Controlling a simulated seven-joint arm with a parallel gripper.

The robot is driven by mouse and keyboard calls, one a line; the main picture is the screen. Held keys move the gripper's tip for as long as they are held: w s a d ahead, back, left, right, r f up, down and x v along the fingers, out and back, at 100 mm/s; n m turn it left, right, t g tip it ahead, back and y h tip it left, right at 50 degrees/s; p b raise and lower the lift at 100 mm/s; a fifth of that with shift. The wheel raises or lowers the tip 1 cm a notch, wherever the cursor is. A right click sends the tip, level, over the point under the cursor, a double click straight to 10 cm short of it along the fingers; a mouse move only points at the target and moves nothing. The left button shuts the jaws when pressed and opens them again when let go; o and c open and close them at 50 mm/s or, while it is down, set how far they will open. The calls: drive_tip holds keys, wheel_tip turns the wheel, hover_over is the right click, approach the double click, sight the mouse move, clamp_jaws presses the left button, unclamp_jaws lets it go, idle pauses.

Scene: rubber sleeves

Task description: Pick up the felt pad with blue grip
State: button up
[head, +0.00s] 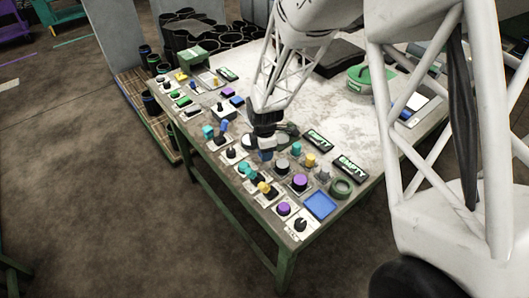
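My gripper (265,143) points down over the front half of the table (335,110), among rows of small parts. A blue block-like piece (267,156) shows directly below its fingertips; it may be the blue grip of the felt pad. The pad itself is too small and too covered by my gripper to make out. I cannot tell whether the fingers touch the blue piece or stand apart from it. Another blue-topped piece (237,101) sits further back, and a smaller blue one (223,126) stands to the left of my gripper.
Several knobs and blocks on pale cards crowd the table's left and front sides. A green container (359,77) stands behind. The table's middle is mostly bare.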

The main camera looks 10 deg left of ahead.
drive_tip(key=shift+r, duration=0.1)
drive_tip(key=shift+c, duration=0.4)
drive_tip(key=shift+r, duration=4.95)
drive_tip(key=o, duration=0.3)
drive_tip(key=shift+c, duration=0.8)
drive_tip(key=shift+w, duration=0.15)
drive_tip(key=w+a, duration=0.1)
drive_tip(key=w, duration=0.4)
drive_tip(key=w+a+f, duration=0.1)
drive_tip(key=w, duration=0.4)
drive_tip(key=w+a, duration=0.1)
drive_tip(key=w, duration=0.5)
drive_tip(key=shift+w+a+f, duration=0.1)
drive_tip(key=shift+f, duration=0.15)
drive_tip(key=shift+f, duration=0.1)
